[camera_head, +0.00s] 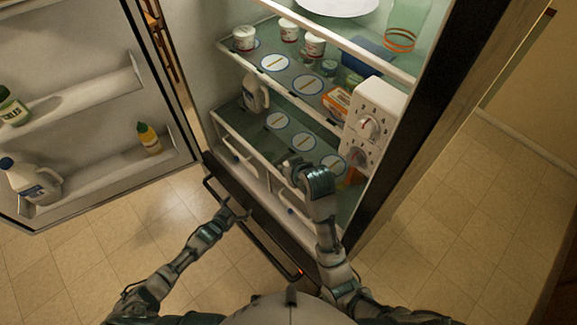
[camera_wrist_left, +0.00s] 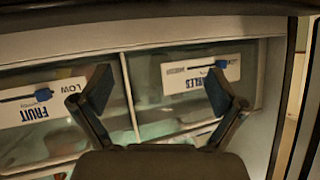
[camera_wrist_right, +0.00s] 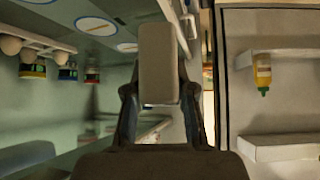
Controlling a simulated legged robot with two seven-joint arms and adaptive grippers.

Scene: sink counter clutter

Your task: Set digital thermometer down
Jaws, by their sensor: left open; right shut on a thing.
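In the right wrist view, my right gripper (camera_wrist_right: 160,105) is shut on a plain, pale grey-beige rectangular thing (camera_wrist_right: 158,52), which I take to be the digital thermometer; no display shows on this side. In the head view, my right gripper (camera_head: 297,170) is inside the open fridge, over the lower glass shelf. The thermometer is small and largely hidden there. Whether it touches the shelf I cannot tell. My left gripper (camera_head: 238,211) is open and empty, in front of the fridge. The left wrist view shows its two spread fingers (camera_wrist_left: 155,90) facing the labelled drawers.
The lower shelf (camera_head: 258,124) and upper shelf carry round blue-rimmed marks (camera_head: 303,142). The open door (camera_head: 100,95) holds bottles.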

